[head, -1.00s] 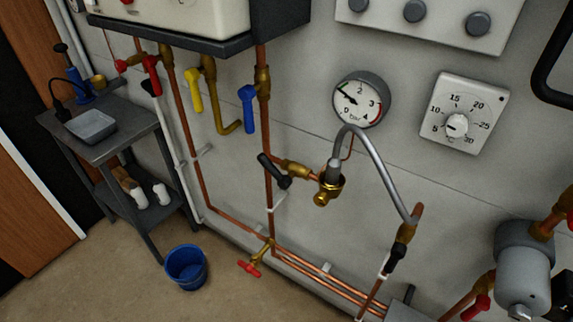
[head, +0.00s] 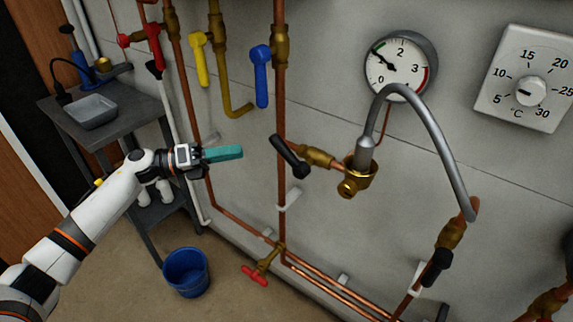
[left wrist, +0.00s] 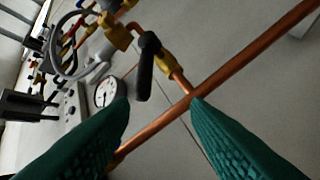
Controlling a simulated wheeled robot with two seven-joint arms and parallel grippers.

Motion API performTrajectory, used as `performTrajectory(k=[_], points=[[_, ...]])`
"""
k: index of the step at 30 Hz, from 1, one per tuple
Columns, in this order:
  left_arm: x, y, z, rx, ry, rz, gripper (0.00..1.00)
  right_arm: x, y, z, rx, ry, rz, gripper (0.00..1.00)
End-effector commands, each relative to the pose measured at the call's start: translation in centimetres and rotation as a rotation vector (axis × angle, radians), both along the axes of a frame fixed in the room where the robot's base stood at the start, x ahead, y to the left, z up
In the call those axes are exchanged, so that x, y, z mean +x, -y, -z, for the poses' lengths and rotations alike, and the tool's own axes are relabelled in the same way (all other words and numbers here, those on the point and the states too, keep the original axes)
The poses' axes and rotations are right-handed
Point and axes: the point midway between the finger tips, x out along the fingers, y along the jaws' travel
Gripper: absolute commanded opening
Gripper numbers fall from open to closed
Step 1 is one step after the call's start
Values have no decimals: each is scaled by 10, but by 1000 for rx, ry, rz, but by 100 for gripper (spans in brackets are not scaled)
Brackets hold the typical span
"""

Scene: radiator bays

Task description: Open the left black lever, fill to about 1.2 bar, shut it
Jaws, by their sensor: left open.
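The left black lever (head: 290,157) sits on the brass valve at the left end of the braided hose, slanting from upper left to lower right. It also shows in the left wrist view (left wrist: 146,66). The pressure gauge (head: 400,66) is on the wall above; its needle points up and left, between 0 and 2, near a green mark. A second black lever (head: 437,267) is at the hose's lower right end. My left gripper (head: 222,153), with teal fingers, is open and empty left of the lever, apart from it. Its fingers (left wrist: 160,130) show spread in the wrist view. My right gripper is out of view.
A grey hose (head: 425,115) arches between the two valves. Yellow (head: 201,60) and blue levers (head: 262,75) hang above my gripper. A copper pipe (head: 281,110) runs beside the lever. A cart (head: 60,105) and blue bucket (head: 186,271) stand left.

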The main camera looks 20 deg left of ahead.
Motion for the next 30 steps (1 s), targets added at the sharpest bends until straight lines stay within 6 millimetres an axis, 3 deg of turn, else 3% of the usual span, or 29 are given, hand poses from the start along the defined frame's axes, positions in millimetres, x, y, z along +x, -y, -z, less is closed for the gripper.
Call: performTrajectory(k=[1, 5, 21, 30], points=[[-8, 4, -5, 58, 53, 45, 43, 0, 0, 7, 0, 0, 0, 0], [-13, 13, -15, 106, 98, 90, 43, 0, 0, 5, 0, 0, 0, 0], [23, 101, -17, 99, 93, 85, 43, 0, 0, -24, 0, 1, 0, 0], [31, 119, -14, 100, 92, 83, 43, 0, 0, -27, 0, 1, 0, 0]])
